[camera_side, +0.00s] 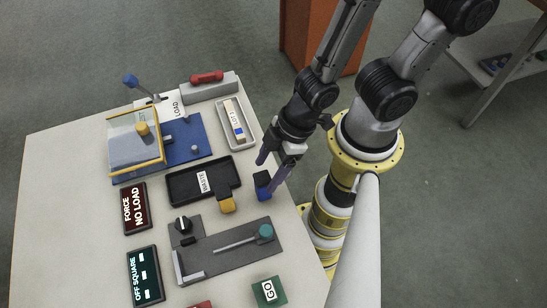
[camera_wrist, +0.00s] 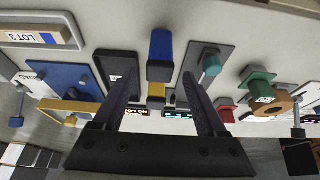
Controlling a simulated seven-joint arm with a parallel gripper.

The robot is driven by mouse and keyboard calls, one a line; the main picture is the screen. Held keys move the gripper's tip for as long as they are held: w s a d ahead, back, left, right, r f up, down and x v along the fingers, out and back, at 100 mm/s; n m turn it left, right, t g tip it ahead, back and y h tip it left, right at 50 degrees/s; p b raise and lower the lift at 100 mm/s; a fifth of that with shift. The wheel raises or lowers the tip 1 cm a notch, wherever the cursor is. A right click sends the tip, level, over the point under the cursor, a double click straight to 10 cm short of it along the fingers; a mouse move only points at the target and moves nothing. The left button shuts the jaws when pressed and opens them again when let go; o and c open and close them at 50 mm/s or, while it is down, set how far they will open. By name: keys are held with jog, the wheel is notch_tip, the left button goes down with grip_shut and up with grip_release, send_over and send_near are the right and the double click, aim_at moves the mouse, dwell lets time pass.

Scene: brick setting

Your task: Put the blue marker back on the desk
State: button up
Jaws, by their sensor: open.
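The blue marker (camera_side: 263,186) is a small dark blue block at the desk's right edge, to the right of the black waste tray. In the wrist view the blue marker (camera_wrist: 160,52) shows between and beyond the fingertips. My gripper (camera_side: 270,171) is open, pointing down over the block, with one finger on each side. In the wrist view my gripper (camera_wrist: 158,68) shows a gap between each finger and the block. The desk (camera_side: 70,160) is pale. I cannot tell whether the block touches its surface.
The waste tray (camera_side: 178,188) is left of the block, with a yellow block (camera_side: 227,205) at its near right corner. A grey plate with a teal knob (camera_side: 266,231) lies nearer. A pale lot tray (camera_side: 228,112) and a blue fixture (camera_side: 185,155) stand behind.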

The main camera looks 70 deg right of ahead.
jog(key=shift+v, duration=1.85)
jog(key=w+d+r+m+t+h, duration=0.2)
jog(key=w+d+r+m, duration=0.35)
jog(key=d+r, duration=0.35)
jog(key=s+d+r+m+h, duration=0.1)
jog(key=s+d+r+m, duration=0.2)
jog(key=d+r, duration=0.3)
jog(key=v, duration=0.4)
jog(key=shift+r, duration=0.45)
jog(key=shift+a+m, duration=0.1)
jog(key=shift+m, duration=0.15)
